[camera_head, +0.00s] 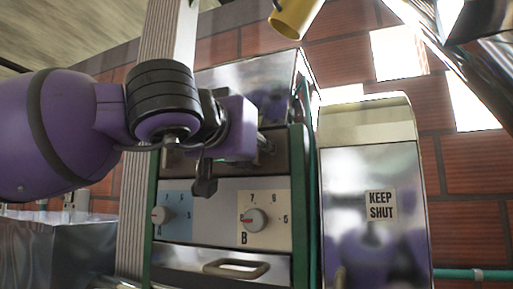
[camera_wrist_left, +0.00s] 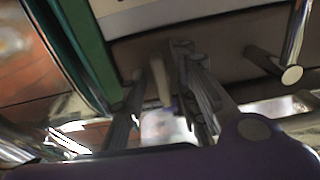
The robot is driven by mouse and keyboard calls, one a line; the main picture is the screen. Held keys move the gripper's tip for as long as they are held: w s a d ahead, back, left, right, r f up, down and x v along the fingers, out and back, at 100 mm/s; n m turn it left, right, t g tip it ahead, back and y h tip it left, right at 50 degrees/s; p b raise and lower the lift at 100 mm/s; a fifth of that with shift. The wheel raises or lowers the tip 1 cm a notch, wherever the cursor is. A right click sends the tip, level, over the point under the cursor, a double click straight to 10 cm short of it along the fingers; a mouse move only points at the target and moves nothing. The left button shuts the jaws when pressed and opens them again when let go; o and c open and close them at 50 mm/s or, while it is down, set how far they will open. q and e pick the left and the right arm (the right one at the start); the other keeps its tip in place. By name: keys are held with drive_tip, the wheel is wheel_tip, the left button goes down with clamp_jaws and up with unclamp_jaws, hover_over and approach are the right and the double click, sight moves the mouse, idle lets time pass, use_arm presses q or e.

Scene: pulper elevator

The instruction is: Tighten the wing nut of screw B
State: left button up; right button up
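The control box has a dark strip (camera_head: 288,160) above a panel (camera_head: 215,235) with two dials. The right dial, marked B, has a round knob (camera_head: 254,219). My left gripper (camera_head: 262,150) is in front of the strip's right part, above dial B, and its purple body covers much of it. In the left wrist view the fingers (camera_wrist_left: 165,95) are apart, on either side of a pale narrow piece (camera_wrist_left: 160,82), probably screw B with its wing nut; contact cannot be told. A metal rod with a round end (camera_wrist_left: 290,75) projects from the strip to the right. My right gripper is not seen.
A steel cabinet marked "KEEP SHUT" (camera_head: 345,180) stands close on the right. A handle (camera_head: 236,268) is under the panel. A pale post (camera_head: 130,220) stands at left, near my arm. A yellow cylinder (camera_head: 297,14) hangs above.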

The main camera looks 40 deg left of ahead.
use_arm(q)
drive_tip(key=shift+s, duration=0.1)
drive_tip(key=v, duration=1.1)
drive_tip(key=shift+s, duration=0.4)
